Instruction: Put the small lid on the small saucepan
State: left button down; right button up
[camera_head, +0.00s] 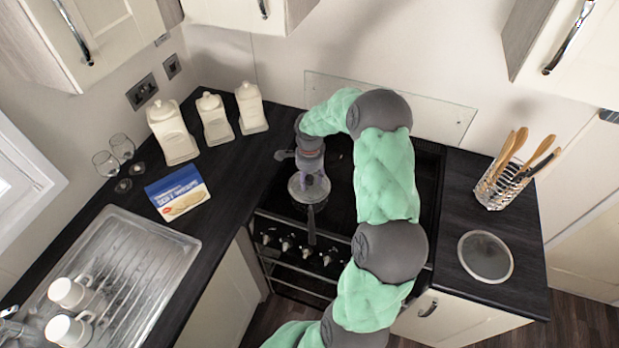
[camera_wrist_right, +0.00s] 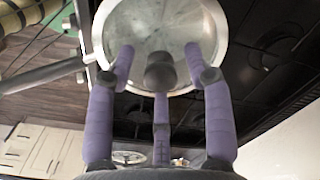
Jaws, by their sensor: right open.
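The small lid (camera_head: 300,194) is a round grey disc with a metal rim, at the front left of the hob. In the right wrist view the lid (camera_wrist_right: 140,35) shows a dark knob (camera_wrist_right: 160,72). It appears to lie on the small saucepan, whose handle (camera_head: 311,226) points to the front; I cannot tell how exactly it is seated. The saucepan's handle also shows in the right wrist view (camera_wrist_right: 45,76). My right gripper (camera_head: 311,178) is open above the lid, its three fingers spread around the knob. My left gripper is out of view.
A larger glass lid (camera_head: 485,256) lies on the right counter, by a utensil basket (camera_head: 502,188). Another dark handle (camera_head: 283,155) shows behind my right gripper.

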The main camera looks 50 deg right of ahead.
aim_at(310, 178)
jog(key=shift+r+p, duration=0.45)
jog(key=shift+r, duration=0.05)
notch_tip(310, 178, up, 12)
jog(key=w+a+f+n+y, duration=0.25)
jog(key=a+f+n, duration=0.75)
jog(key=a+f, duration=0.95)
jog(key=s+a+f+n, duration=0.5)
jog(key=s+a, duration=0.3)
jog(key=a, duration=0.1)
jog(key=s+a+f+n+y, duration=0.1)
jog(key=s+a+f+n, duration=0.4)
jog(key=s+a, duration=0.3)
jog(key=shift+a, duration=1.2)
jog(key=shift+y, duration=0.25)
